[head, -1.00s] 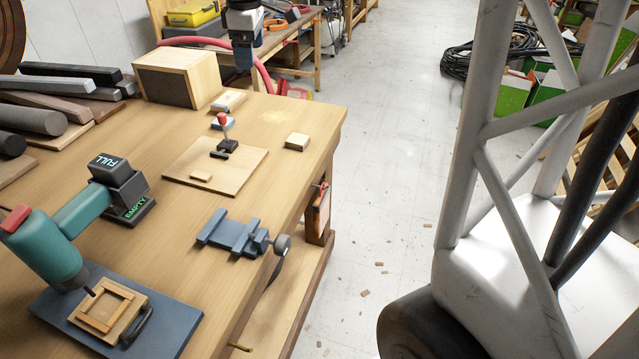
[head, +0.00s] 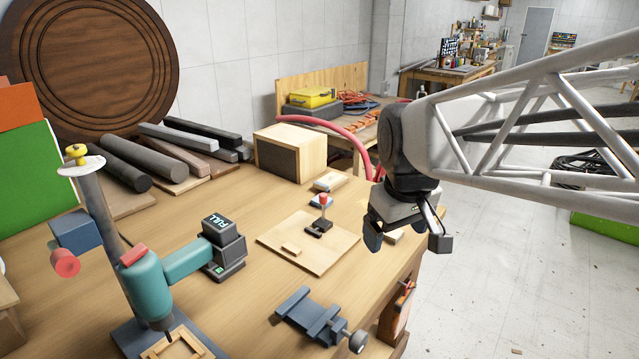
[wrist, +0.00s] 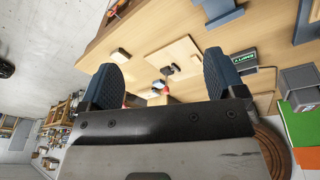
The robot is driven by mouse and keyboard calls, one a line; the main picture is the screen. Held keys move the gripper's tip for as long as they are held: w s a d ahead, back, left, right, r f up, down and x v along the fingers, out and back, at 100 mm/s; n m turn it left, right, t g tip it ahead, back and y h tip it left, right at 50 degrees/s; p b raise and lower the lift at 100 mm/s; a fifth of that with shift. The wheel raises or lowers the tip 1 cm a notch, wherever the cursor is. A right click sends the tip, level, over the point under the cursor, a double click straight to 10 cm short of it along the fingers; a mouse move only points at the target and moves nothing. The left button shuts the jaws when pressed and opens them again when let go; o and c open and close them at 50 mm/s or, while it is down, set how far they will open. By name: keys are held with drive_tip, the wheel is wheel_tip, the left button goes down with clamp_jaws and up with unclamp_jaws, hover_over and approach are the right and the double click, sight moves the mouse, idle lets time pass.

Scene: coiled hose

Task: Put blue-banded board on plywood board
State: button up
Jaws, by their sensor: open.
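The blue-banded board (head: 320,200) looks like a small block with a blue side, lying on the bench just behind the plywood board. The plywood board (head: 283,236) lies flat on the bench; it also shows in the wrist view (wrist: 184,50). My gripper (head: 406,240) is open and empty, right of the plywood board, above the bench's right edge. In the wrist view its two blue fingers are spread wide. In the head view it partly hides a plain wood block (head: 393,237).
Another small block (head: 329,182) lies behind the blue-banded one. A wooden box (head: 290,152) stands at the back. A FULL/EMPTY device (head: 223,247) and a teal drill press (head: 147,282) stand left. A blue-grey vise (head: 308,313) sits in front. Bare bench lies left of the plywood.

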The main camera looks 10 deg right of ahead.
drive_tip(key=s+f+m, duration=0.3)
drive_tip(key=s+f, duration=0.3)
drive_tip(key=s, duration=0.5)
drive_tip(key=shift+m, duration=0.4)
